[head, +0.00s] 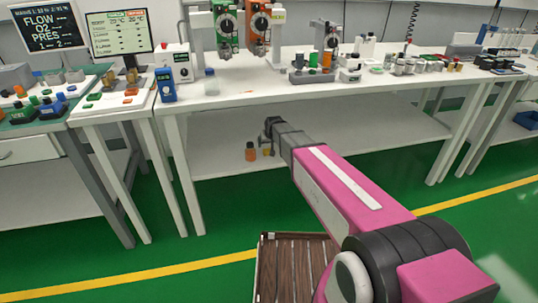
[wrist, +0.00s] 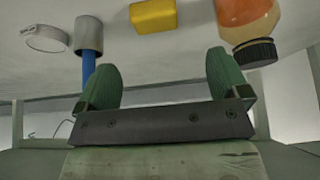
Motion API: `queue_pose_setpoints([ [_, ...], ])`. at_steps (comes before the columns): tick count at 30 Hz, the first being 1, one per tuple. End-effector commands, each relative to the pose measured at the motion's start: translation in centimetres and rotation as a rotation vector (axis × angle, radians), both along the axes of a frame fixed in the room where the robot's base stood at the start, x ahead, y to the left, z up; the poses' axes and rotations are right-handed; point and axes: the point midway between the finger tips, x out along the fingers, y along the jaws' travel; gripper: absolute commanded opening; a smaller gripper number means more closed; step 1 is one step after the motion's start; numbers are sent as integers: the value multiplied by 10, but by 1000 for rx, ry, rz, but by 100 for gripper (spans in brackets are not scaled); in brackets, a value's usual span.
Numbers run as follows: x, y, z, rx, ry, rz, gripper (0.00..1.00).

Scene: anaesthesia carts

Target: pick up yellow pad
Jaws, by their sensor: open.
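In the wrist view a yellow block-shaped pad (wrist: 153,15) lies at the top edge, partly cut off by the frame. My gripper (wrist: 162,68) is open and empty, with its two green fingers spread apart. The pad shows beyond the gap between the fingertips, apart from them. In the head view my gripper (head: 270,124) is small and dark, just above the lower white shelf under the long bench. A small yellowish thing (head: 268,151) shows below it on the shelf; it is too small to identify surely as the pad.
An orange bottle with a black cap (wrist: 250,20) is beside the pad in the wrist view; an orange bottle (head: 251,151) also shows on the lower shelf. A grey cylinder with a blue stem (wrist: 88,45) and a pale ring (wrist: 45,38) lie opposite. The bench top (head: 235,100) is overhead.

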Motion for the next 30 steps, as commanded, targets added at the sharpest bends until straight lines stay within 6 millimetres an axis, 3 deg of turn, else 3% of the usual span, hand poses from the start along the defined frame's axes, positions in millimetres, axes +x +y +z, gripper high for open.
queue_pose_setpoints([
  [3, 12, 3, -18, 0, 1, 0, 94],
  [13, 22, 4, -41, 0, 1, -1, 94],
  [21, 38, 5, -75, -1, 2, 0, 94],
  [29, 38, 6, -78, -1, 0, 0, 94],
  [30, 38, 6, -78, -1, 1, -1, 87],
])
